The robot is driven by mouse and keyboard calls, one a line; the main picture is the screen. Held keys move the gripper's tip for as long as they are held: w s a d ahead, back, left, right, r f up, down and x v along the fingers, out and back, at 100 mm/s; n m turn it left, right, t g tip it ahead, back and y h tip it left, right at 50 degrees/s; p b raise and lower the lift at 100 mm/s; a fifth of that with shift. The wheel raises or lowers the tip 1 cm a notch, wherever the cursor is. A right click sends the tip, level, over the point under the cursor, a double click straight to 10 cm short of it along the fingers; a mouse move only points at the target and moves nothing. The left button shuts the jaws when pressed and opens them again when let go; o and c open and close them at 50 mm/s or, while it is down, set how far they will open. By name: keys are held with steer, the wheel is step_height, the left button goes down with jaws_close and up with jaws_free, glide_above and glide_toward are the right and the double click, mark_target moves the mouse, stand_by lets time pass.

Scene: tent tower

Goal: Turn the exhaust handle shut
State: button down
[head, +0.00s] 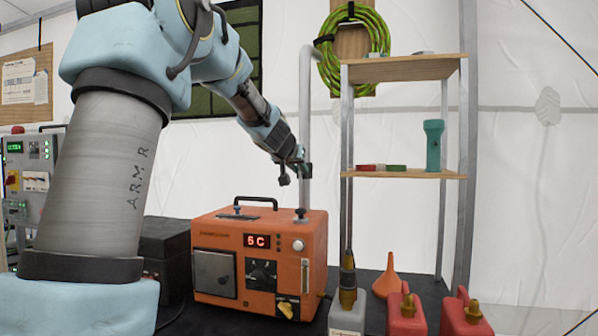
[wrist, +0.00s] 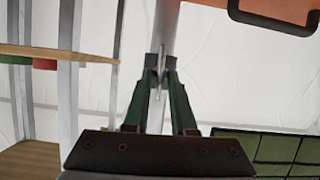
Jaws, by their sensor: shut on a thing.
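The grey exhaust pipe (head: 306,110) rises behind the orange heater (head: 212,262) in the head view. It shows close up in the wrist view (wrist: 166,30), where the picture looks turned over. My gripper (head: 302,168) is at the pipe, above the heater's top. In the wrist view the green fingers of my gripper (wrist: 160,72) are closed together on a thin pale piece, which looks like the exhaust handle (wrist: 158,97), right against the pipe. In the head view the gripper hides the handle, so its angle is hard to tell.
A shelf rack (head: 400,173) with a teal flashlight (head: 433,145) stands close to the pipe's right. Red cans (head: 405,315) and an orange funnel (head: 388,277) stand below it.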

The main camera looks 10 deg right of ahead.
steer(key=shift+w+a+f+n+h+b, duration=0.2)
steer(key=shift+n+h+b, duration=1.5)
steer(key=shift+b, duration=2.65)
steer(key=shift+a+f+n+h+b, duration=0.25)
steer(key=shift+n+h+b, duration=0.45)
steer(key=shift+n+b, duration=2.8)
steer(key=shift+w+a+f+n+h+b, duration=0.2)
steer(key=shift+n+h+b, duration=1.05)
steer(key=shift+b, duration=3.9)
steer(key=shift+s+d+n, duration=0.1)
steer(key=shift+n, duration=0.15)
steer(key=c, duration=1)
jaws_free()
steer(key=shift+o, duration=0.2)
